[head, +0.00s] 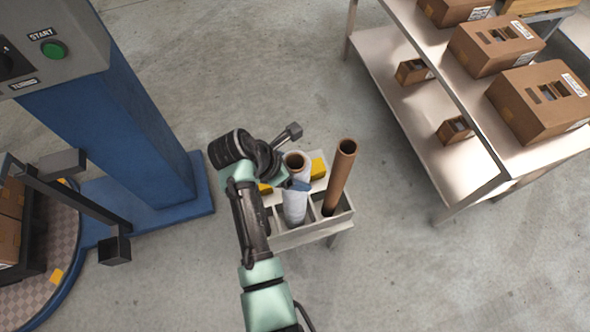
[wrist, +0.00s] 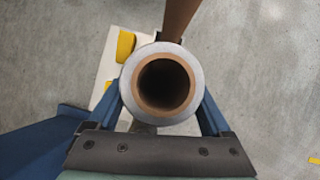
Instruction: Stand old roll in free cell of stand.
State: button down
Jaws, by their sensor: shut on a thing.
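The old roll (head: 295,208), a brown core with a thin whitish wrap, is upright in my gripper (head: 297,185). In the wrist view the roll (wrist: 162,49) is seen end-on, with a blue finger on each side. Its lower end is at the middle cell of the stand (head: 290,238); I cannot tell how deep it sits or whether it touches the floor of the cell. A bare brown tube (head: 341,172) leans slightly in the right cell. The left cell is partly hidden by my arm.
Yellow blocks (head: 318,168) sit on the stand's back part. A blue machine column (head: 120,130) with a start button stands at left, beside a round turntable (head: 50,290). A shelf table (head: 480,150) with cartons is at right. The floor between is clear.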

jog(key=shift+w+r, duration=0.1)
grip_release()
jog(key=shift+f, duration=0.2)
jog(key=shift+r, duration=0.1)
